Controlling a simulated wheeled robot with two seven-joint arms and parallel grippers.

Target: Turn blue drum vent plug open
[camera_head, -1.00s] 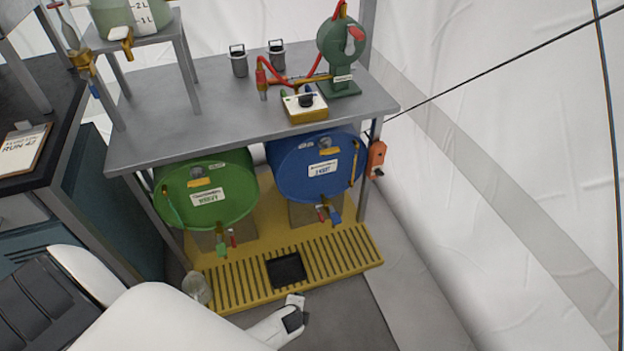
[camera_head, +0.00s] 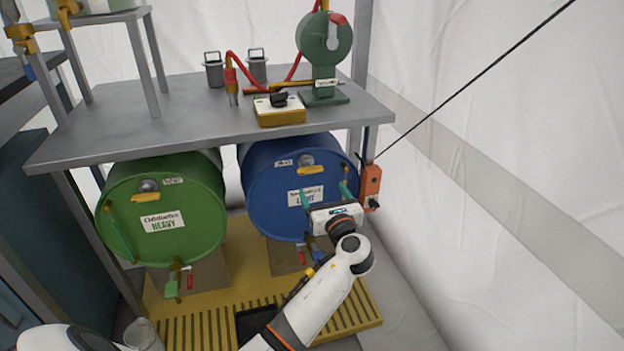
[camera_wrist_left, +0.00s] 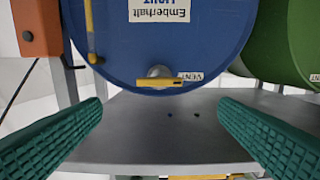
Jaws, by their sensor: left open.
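The blue drum (camera_head: 270,190) lies on its side under the grey table, its round end facing me. Its vent plug (camera_head: 306,160) is a grey knob near the top of that end, with a yellow bar just below it. My left gripper (camera_head: 322,187) is open and empty in front of the drum's face, below and slightly right of the plug. In the left wrist view, which looks upside down, the plug (camera_wrist_left: 160,72) and its level yellow bar (camera_wrist_left: 159,84) lie between and beyond the two teal fingers (camera_wrist_left: 160,103), beside a VENT label. My right gripper is out of view.
A green drum (camera_head: 165,200) lies to the left. The grey table's edge (camera_head: 140,145) overhangs both drums. An orange box (camera_head: 371,183) hangs on the right post, close to my left gripper. A yellow slatted tray (camera_head: 200,325) is below.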

